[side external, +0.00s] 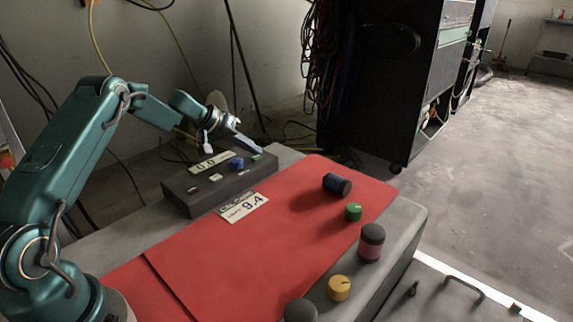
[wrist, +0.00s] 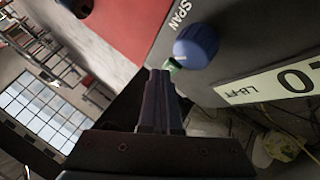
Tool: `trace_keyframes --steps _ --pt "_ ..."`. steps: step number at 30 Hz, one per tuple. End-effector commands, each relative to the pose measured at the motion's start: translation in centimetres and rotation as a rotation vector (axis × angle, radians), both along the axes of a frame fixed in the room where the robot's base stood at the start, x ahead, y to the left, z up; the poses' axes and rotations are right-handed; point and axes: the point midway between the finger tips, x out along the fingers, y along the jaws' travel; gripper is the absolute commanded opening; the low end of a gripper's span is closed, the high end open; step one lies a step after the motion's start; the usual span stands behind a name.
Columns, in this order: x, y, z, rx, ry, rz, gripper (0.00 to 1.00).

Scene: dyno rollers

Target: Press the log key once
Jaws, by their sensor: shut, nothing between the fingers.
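A dark control console (side external: 180,199) stands at the back of the bench. It bears a white display strip (side external: 206,165), a blue knob (side external: 237,163), small pale keys (side external: 216,177) and a small green key (side external: 257,156) at its right end. No key label reads as "log" in either view. My gripper (side external: 259,149) is shut and empty, its tips just above the green key. In the wrist view the closed fingertips (wrist: 160,73) lie right beside the green key (wrist: 174,65), partly covering it. I cannot tell whether they touch. The blue knob (wrist: 196,45) is close by, near the word SPAN.
A card reading 9.4 (side external: 243,206) lies in front of the console. A red mat (side external: 230,265) covers much of the bench. A dark blue roller (side external: 337,185), green knob (side external: 353,212), dark-and-pink roller (side external: 370,243) and yellow knob (side external: 339,288) stand along its right side.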

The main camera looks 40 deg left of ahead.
Motion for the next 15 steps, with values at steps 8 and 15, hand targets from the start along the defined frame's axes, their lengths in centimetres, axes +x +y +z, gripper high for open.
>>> trace_keyframes --steps 8,15 --pt "-0.01 0.05 1.13 0.000 -0.002 0.001 0.00" --pt "0.00 0.05 1.16 0.000 -0.002 0.001 0.00"
